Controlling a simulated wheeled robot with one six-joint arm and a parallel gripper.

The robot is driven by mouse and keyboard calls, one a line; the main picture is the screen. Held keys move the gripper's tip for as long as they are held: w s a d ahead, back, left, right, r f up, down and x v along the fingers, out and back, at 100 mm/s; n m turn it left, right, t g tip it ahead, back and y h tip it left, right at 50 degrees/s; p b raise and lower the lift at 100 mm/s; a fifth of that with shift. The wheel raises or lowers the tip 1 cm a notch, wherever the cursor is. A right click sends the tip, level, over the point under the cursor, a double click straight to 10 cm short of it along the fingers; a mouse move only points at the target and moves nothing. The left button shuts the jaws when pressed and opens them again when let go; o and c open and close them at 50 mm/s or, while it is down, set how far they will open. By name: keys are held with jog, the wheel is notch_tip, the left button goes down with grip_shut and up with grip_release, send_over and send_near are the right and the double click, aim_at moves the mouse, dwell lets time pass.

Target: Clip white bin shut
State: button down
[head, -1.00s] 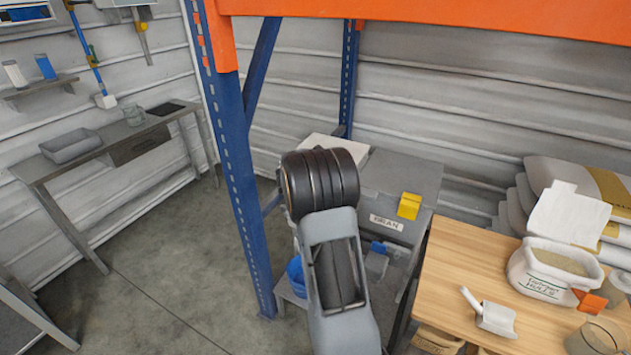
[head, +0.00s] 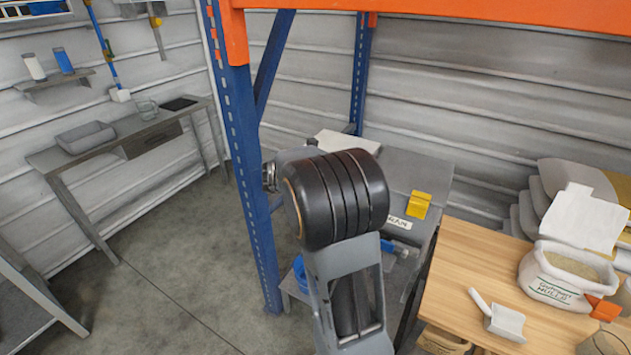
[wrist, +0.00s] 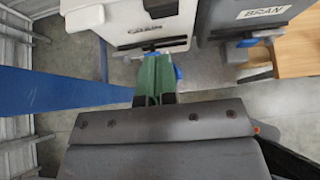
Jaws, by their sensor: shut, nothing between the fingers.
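The white bin (wrist: 125,28), with a label that seems to read GRAIN, stands at the top of the wrist view. A grey clip piece (wrist: 160,8) sits at its upper front edge, and a dark bar with some blue shows low on its front. In the head view only its pale top (head: 345,143) shows behind my arm. My gripper (wrist: 154,62) is shut and empty, with its green fingers pointing at the low front of the white bin. I cannot tell whether the tips touch it. In the head view my arm hides the fingers.
A grey bin (wrist: 226,22) labelled BRAN stands right beside the white one; its yellow clip (head: 419,204) shows in the head view. A blue rack post (head: 247,180) stands close at left. A wooden table (head: 470,270) with a sack (head: 550,290) and scoop is at right.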

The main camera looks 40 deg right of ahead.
jog(key=shift+r+v, duration=0.25)
jog(key=shift+v, duration=1.3)
jog(key=shift+d, duration=0.2)
